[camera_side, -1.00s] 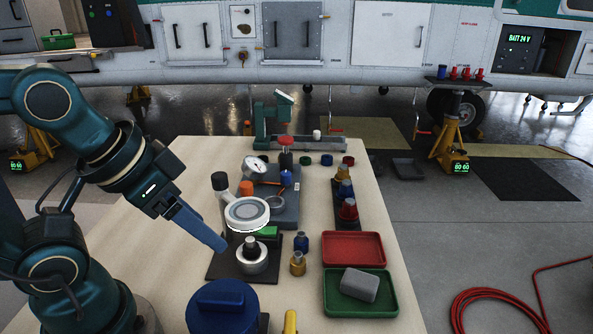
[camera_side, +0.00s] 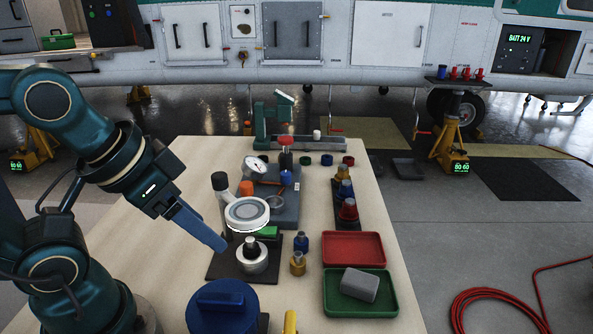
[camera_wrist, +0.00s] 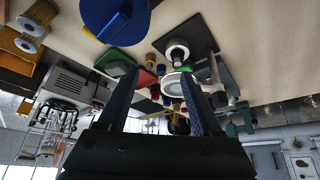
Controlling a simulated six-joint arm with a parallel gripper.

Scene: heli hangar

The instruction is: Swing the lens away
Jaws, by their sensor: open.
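The lens (camera_side: 247,213) is a round disc with a white rim, held level on a grey post with a black cap above a dark base plate (camera_side: 216,268).
A blue round lidded object (camera_side: 222,305) stands at the front of the table. Small blue and gold fittings (camera_side: 298,262) stand right of the base plate. Red (camera_side: 353,248) and green (camera_side: 338,304) trays lie further right; a gauge fixture (camera_side: 285,208) stands behind. The table's left side is bare.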

